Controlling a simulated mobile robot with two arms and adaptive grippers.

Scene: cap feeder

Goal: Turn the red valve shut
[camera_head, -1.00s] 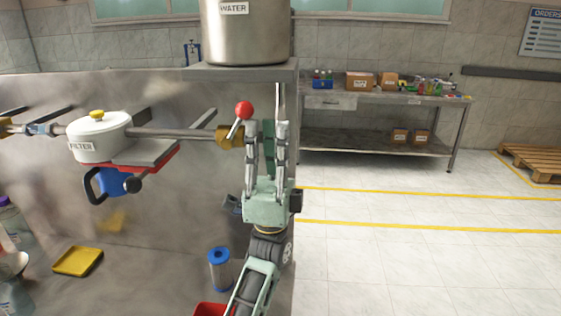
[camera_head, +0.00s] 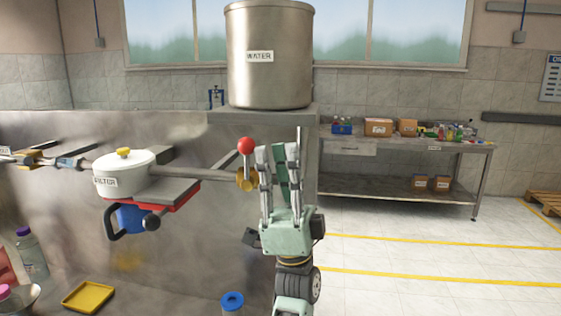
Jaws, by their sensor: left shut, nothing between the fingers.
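The red valve's ball knob (camera_head: 246,146) tops a thin, nearly upright lever on the brass fitting (camera_head: 246,180) at the pipe's right end. My left gripper (camera_head: 278,148) is just right of the lever, pointing up, with its fingertips about level with the knob. It is shut and holds nothing. Its left finger looks very close to the lever; I cannot tell whether they touch. The gripper hides whatever is right of the fitting. My right gripper is not in view.
A white filter pot (camera_head: 124,175) sits on the pipe left of the valve. A steel water tank (camera_head: 270,60) stands behind and above. A blue-topped cylinder (camera_head: 232,302) and a yellow tray (camera_head: 88,297) are below.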

